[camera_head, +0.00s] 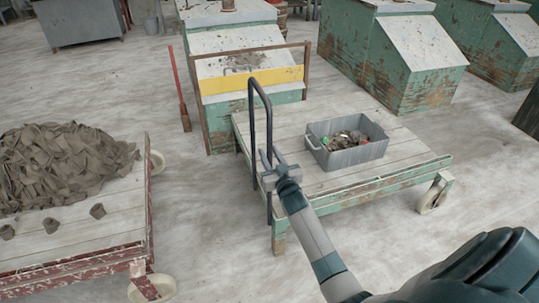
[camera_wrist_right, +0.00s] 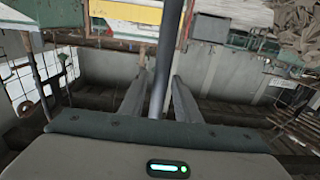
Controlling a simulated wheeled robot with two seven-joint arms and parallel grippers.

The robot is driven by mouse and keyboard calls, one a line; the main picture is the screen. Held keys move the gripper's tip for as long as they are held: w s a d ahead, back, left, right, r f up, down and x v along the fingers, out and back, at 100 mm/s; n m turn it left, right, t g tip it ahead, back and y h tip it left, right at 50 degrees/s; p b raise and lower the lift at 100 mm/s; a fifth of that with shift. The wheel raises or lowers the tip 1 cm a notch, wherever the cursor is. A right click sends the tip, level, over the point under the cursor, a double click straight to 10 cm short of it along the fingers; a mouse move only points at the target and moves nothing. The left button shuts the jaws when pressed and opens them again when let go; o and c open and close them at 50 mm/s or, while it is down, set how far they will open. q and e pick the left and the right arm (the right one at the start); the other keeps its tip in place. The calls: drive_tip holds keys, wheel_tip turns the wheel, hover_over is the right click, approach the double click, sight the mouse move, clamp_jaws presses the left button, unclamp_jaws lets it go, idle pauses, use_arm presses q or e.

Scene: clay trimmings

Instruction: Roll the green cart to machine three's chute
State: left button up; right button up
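The green cart (camera_head: 398,178) stands in the middle of the head view, with a worn plank top, green frame and pale wheels. Its dark upright loop handle (camera_head: 251,125) is at its left end. My right gripper (camera_head: 268,165) is at the handle; in the right wrist view the handle bar (camera_wrist_right: 170,45) passes between the two fingers, with a gap visible beside it, so they look open around it. Green machines with sloped pale fronts stand behind, one (camera_head: 238,42) behind a frame with a yellow board (camera_head: 252,79). No machine number is readable. My left gripper is out of view.
A grey crate (camera_head: 355,156) of scraps sits on the green cart. A red cart (camera_head: 100,238) with a pile of brown strips stands at the left. A red pole (camera_head: 177,85) stands near the frame. Concrete floor is bare between the carts and at right.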

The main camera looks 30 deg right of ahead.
clamp_jaws()
drive_tip(key=w+a, duration=0.2)
drive_tip(key=a, duration=0.6)
idle(0.4)
